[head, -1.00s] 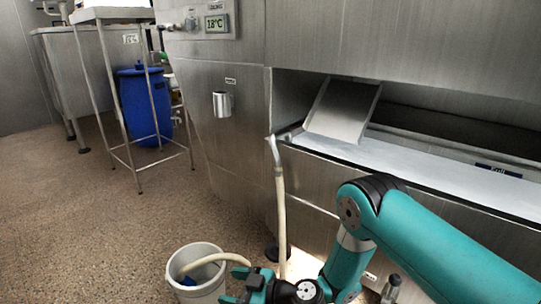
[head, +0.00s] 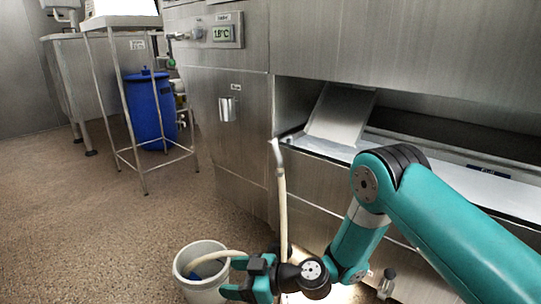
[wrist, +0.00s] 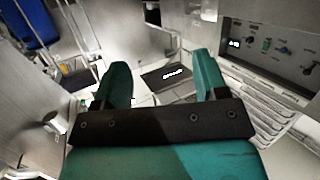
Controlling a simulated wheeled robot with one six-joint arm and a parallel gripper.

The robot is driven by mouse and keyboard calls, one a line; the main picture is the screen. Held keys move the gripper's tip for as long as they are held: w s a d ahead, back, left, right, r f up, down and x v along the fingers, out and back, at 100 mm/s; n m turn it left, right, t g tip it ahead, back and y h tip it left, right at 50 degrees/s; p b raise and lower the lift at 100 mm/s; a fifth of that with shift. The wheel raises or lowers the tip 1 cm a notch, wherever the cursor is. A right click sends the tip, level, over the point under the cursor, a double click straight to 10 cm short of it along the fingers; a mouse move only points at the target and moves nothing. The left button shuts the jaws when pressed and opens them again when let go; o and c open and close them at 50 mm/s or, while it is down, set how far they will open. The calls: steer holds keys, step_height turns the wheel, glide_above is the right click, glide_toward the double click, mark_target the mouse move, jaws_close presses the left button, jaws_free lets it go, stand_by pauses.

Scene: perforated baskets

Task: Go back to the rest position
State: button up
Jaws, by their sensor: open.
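My gripper (head: 232,277) is in the lower middle of the head view, beside the white bucket (head: 181,268) and partly in front of its right side. In the wrist view, my gripper's two teal fingers (wrist: 160,84) stand apart. I see nothing between them but the background. My teal arm reaches in from the right of the head view, bent at the elbow.
A pale hose (head: 282,205) hangs from the steel machine (head: 230,150) behind my gripper, and a hose end lies in the bucket. A steel stand (head: 118,120) and a blue barrel (head: 150,105) are at the back left. The brown floor (head: 80,230) at the left is clear.

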steer(key=s+d+r+m+g+h+p, duration=0.1)
steer(key=s+d+r+g+h+p, duration=0.15)
steer(key=r, duration=0.85)
steer(key=s+d+r+g+h+p, duration=0.15)
steer(key=s+d+r, duration=0.25)
steer(key=r, duration=0.7)
steer(key=s+d+r+m+h+p, duration=0.75)
steer(key=s+d+r, duration=0.55)
steer(key=s+d, duration=0.35)
step_height(320, 180, up, 37)
steer(key=w+p, duration=0.1)
steer(key=p, duration=3.5)
steer(key=shift+w+r+t+y, duration=0.15)
steer(key=shift+r+t+y, duration=0.05)
steer(key=shift+t+y, duration=0.25)
steer(key=shift+m, duration=0.25)
